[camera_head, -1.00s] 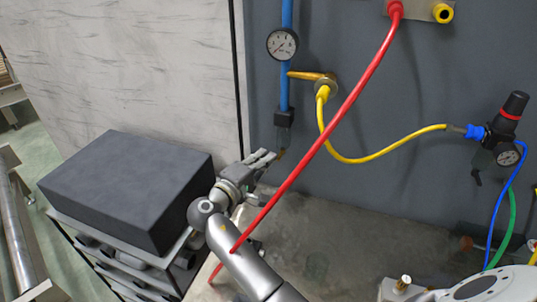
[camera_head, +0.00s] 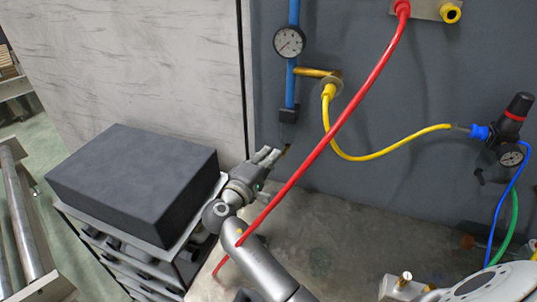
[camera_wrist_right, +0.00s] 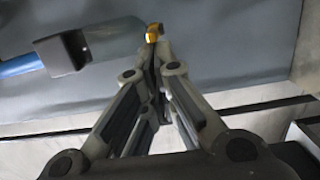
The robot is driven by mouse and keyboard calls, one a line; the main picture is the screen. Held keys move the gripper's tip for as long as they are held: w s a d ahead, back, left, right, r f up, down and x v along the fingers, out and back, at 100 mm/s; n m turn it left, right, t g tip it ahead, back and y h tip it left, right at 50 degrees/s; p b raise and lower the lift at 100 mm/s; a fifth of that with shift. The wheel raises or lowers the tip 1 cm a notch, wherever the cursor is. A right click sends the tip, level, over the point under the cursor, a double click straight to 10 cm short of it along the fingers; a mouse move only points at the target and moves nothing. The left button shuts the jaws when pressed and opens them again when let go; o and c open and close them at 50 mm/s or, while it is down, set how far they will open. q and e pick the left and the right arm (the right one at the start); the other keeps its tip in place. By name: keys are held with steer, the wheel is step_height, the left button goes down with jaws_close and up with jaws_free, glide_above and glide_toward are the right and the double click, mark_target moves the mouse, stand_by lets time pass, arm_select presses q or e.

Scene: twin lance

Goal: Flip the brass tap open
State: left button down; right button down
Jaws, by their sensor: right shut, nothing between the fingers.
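The brass tap (camera_wrist_right: 153,32) is a small yellow-brown piece at the lower end of a clear bowl (camera_wrist_right: 115,38) under the blue pipe. In the head view the tap (camera_head: 286,149) is tiny and partly hidden by the fingertips. My right gripper (camera_head: 277,154) is at the tap, its fingers pointing towards the wall. In the right wrist view its fingers (camera_wrist_right: 152,55) meet just below the tap, shut with nothing between them. I cannot tell whether they touch the tap. My left gripper is not in view.
A red hose (camera_head: 330,135) hangs across the view, close right of my right gripper. A dark box (camera_head: 135,180) lies on a rack at left. A gauge (camera_head: 289,42), brass fitting (camera_head: 315,73) and yellow hose (camera_head: 375,157) are above and right. A black regulator (camera_head: 510,125) is at right.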

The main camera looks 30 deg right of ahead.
mark_target(282, 156)
steer(key=shift+s+d+n+t+y+p, duration=0.1)
steer(key=shift+s+n+t+y+p, duration=0.3)
steer(key=shift+t, duration=0.3)
steer(key=s+n+t+y+p, duration=0.1)
steer(key=n+t+y, duration=0.1)
steer(key=s+d+n+t+y+p, duration=0.1)
steer(key=n+y, duration=0.1)
steer(key=y, duration=0.1)
steer(key=s+d+n+t+y+p, duration=0.1)
steer(key=n+t+y, duration=0.1)
steer(key=y, duration=0.1)
steer(key=shift+r+t, duration=0.1)
steer(key=shift+t, duration=0.2)
steer(key=d+n+y, duration=0.1)
steer(key=n+y, duration=0.1)
steer(key=y, duration=0.2)
steer(key=s+d+n+y, duration=0.1)
steer(key=n+y, duration=0.2)
steer(key=y, duration=0.1)
steer(key=d+n+y+b, duration=0.1)
steer(key=n+y, duration=0.2)
steer(key=y, duration=0.1)
steer(key=shift+s+d, duration=0.2)
steer(key=shift+d, duration=0.15)
